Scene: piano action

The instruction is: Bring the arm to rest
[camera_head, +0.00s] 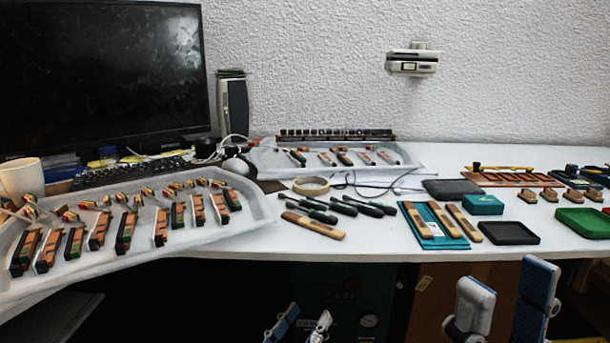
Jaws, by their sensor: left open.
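My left gripper (302,325) is at the bottom edge of the view, in front of and below the white table's front edge. Its fingers are apart with nothing between them. My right gripper (505,298) is at the bottom right, also in front of the table edge. Its fingertips stand apart with an empty gap. Neither gripper touches anything on the table. Most of both arms is out of view.
The white table (350,240) holds a large tray of piano action parts (265,212), a rear tray (412,160), several screwdrivers (345,207), a blue mat with wooden pieces (418,222), a black tray (508,233) and a green tray (583,222). A monitor (95,70) stands back left.

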